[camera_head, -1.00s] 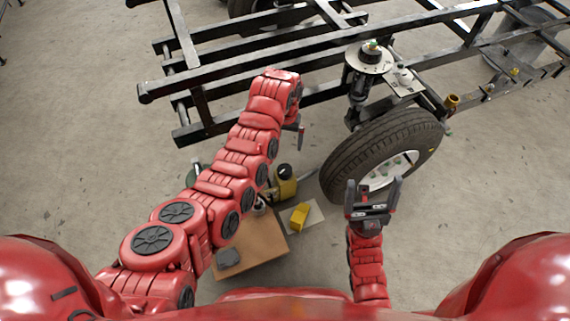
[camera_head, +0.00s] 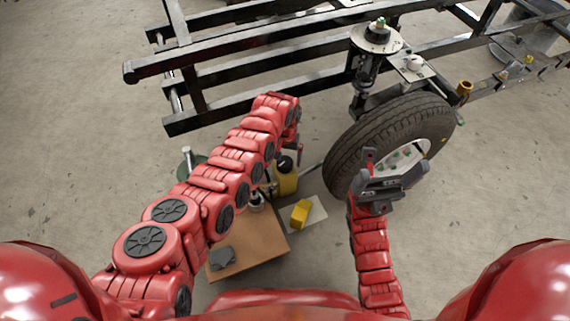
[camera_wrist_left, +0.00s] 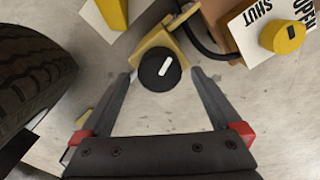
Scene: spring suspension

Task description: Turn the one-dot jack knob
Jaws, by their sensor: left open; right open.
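A round black knob (camera_wrist_left: 160,70) with one white bar mark sits on a yellow jack body (camera_wrist_left: 160,40) in the left wrist view. In the head view the black knob (camera_head: 284,163) tops the yellow jack (camera_head: 286,182) on the floor. My left gripper (camera_wrist_left: 163,73) is open, with one finger on each side of the knob in the picture; I cannot tell whether they touch it. In the head view my left gripper (camera_head: 298,150) is close above the jack, partly hidden by its own arm. My right gripper (camera_head: 383,175) is open and empty in front of the wheel.
A tyre (camera_head: 390,145) and black chassis frame (camera_head: 250,70) stand behind. A brown board (camera_head: 250,250) and a yellow block (camera_head: 301,213) are in front.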

